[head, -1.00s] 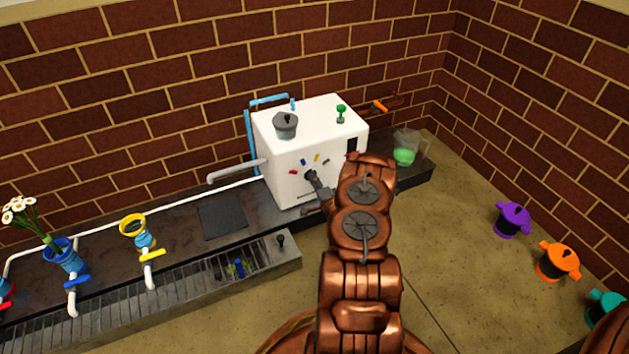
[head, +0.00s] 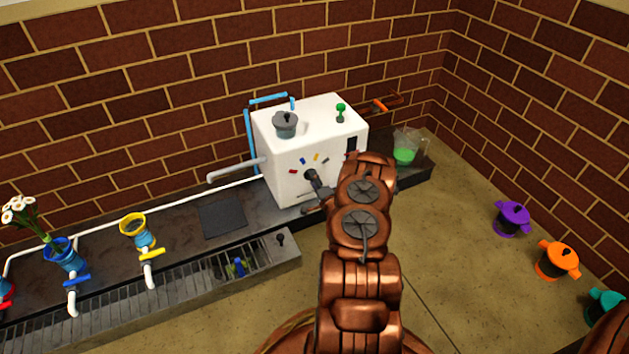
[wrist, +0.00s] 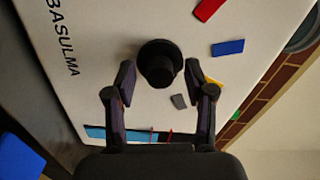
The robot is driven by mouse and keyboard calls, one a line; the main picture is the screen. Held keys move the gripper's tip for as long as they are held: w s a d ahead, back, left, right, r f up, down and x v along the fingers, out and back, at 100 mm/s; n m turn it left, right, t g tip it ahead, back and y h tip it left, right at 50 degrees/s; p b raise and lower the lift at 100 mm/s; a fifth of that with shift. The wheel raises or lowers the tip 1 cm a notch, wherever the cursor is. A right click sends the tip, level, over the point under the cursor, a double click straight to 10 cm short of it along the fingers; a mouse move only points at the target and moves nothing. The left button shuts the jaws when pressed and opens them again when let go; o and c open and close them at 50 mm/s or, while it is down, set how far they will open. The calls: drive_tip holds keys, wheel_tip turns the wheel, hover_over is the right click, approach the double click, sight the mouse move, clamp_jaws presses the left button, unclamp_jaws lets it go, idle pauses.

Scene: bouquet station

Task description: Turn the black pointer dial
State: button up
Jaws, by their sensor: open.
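The black pointer dial (head: 310,174) is on the front face of the white machine (head: 283,187). Coloured marks are arranged in an arc above it. In the wrist view the dial (wrist: 159,62) shows as a round black knob with a wider base, and its pointer direction cannot be made out. My gripper (wrist: 160,82) is open, with one finger to each side of the dial in the picture and its fingertips close to the dial's lower edge. No grip on it is visible. In the head view my gripper (head: 320,187) is partly hidden by my arm.
A grey-lidded pot (head: 285,125) and a green knob (head: 341,112) are on the machine's top. A spout (head: 235,170) juts left. A jug with green liquid (head: 405,152) stands to the right. In the wrist view red (wrist: 208,9) and blue (wrist: 228,47) marks lie near the dial.

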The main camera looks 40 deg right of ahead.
drive_tip(key=shift+s, duration=0.1)
drive_tip(key=v, duration=1.2)
idle(0.4)
